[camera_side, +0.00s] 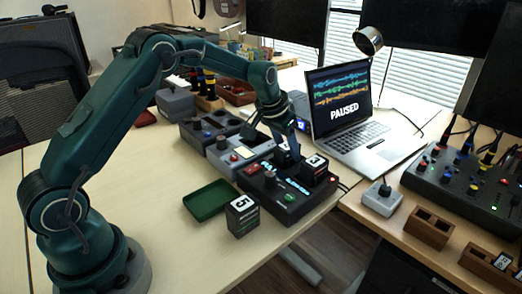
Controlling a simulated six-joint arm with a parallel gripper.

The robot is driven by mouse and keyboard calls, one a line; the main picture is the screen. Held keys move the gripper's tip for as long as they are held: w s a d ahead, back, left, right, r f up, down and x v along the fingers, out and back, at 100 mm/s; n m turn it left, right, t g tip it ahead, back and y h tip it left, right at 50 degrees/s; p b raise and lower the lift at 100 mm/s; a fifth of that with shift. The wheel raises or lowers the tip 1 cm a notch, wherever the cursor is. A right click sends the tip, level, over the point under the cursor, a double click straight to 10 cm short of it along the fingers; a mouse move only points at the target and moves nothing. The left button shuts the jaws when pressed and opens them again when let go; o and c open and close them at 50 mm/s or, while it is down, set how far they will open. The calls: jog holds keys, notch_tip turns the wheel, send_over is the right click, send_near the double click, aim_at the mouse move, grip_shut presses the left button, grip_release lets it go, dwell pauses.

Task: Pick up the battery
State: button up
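A black block with a white label reading 5, which looks like a battery (242,217), stands upright on the light table in front of a black charger-like unit (290,205). A second dark block with a similar white label (315,161) stands in the right part of that unit. My gripper (288,157) points down over the back left of the unit, left of the second block and behind the first. Its fingertips are small and dark against the unit. I cannot tell whether they are apart or touch anything.
A shallow green tray (207,188) lies left of the first block. Grey control boxes (235,158) stand behind it. An open laptop (375,147) is behind the unit. A gap separates this table from the right desk, which holds a grey joystick box (381,202) and wooden holders (428,222).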

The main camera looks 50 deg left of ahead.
grip_shut()
jog(key=shift+r, duration=0.15)
